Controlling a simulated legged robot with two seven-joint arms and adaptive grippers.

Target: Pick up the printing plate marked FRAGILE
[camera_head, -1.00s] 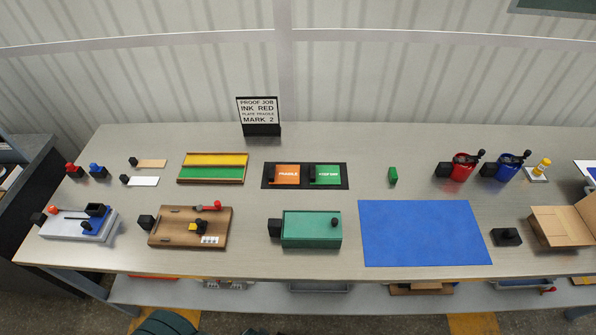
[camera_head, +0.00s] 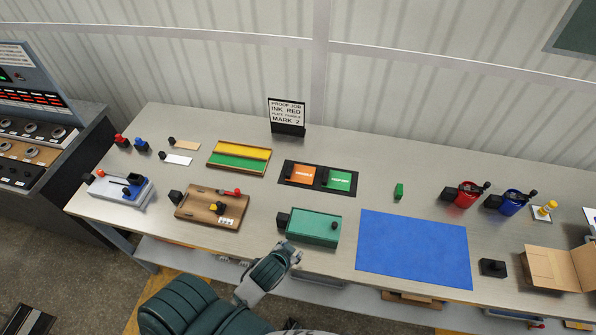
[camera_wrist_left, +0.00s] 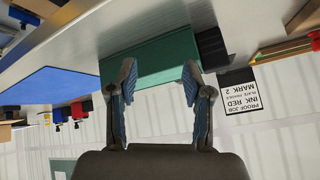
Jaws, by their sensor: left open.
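The orange printing plate (camera_head: 305,174), whose marking read FRAGILE a second ago, lies in the left part of a black tray (camera_head: 318,191) at mid-table, with a black knob at its left. A green plate (camera_head: 340,181) lies beside it. My left gripper (camera_head: 291,252) is at the table's front edge, just in front of the green box and well short of the plates. In the left wrist view, upside down, its two fingers (camera_wrist_left: 160,82) are apart and empty, with the green box (camera_wrist_left: 150,62) beyond them. My right gripper is not in view.
The green lidded box (camera_head: 315,228) stands between my left gripper and the black tray. A wooden board (camera_head: 190,209) is to its left, a blue mat (camera_head: 413,249) to its right. A sign (camera_head: 287,112) reading INK RED and MARK 2 stands behind the tray.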

